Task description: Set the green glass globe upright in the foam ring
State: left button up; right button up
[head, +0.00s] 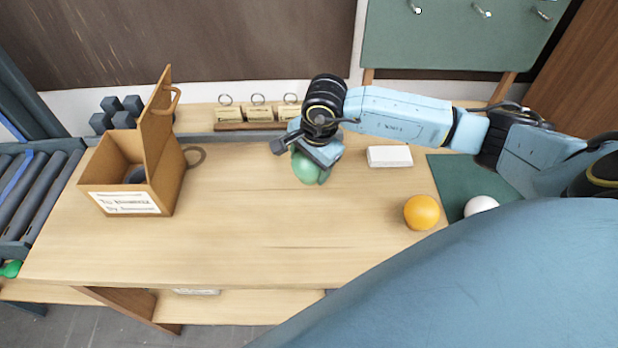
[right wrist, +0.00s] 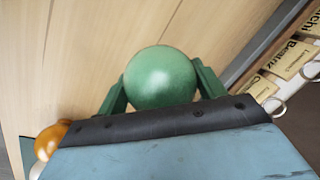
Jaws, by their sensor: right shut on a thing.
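The green glass globe (head: 307,168) is between the fingers of my right gripper (head: 312,172), over the middle of the table's back half. In the right wrist view the globe (right wrist: 160,77) shows round and smooth, with a green finger on either side. My right gripper is shut on it. I cannot tell how high it is above the table or which way its opening faces. My left gripper is not in view.
An open brown box (head: 160,185) with a raised lid stands at the left. Tagged rings on a wooden rack (head: 258,126) are at the back. A white block (head: 389,156), orange ball (head: 421,212), white ball (head: 480,206) and green mat (head: 449,178) are at right. The table's middle front is clear.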

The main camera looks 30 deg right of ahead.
aim_at(309, 178)
jog(key=shift+f, duration=2.6)
jog(key=shift+f, duration=0.1)
jog(key=shift+f, duration=0.15)
jog(key=o, duration=1)
jog(key=shift+c, duration=0.2)
jog(key=shift+r, duration=0.2)
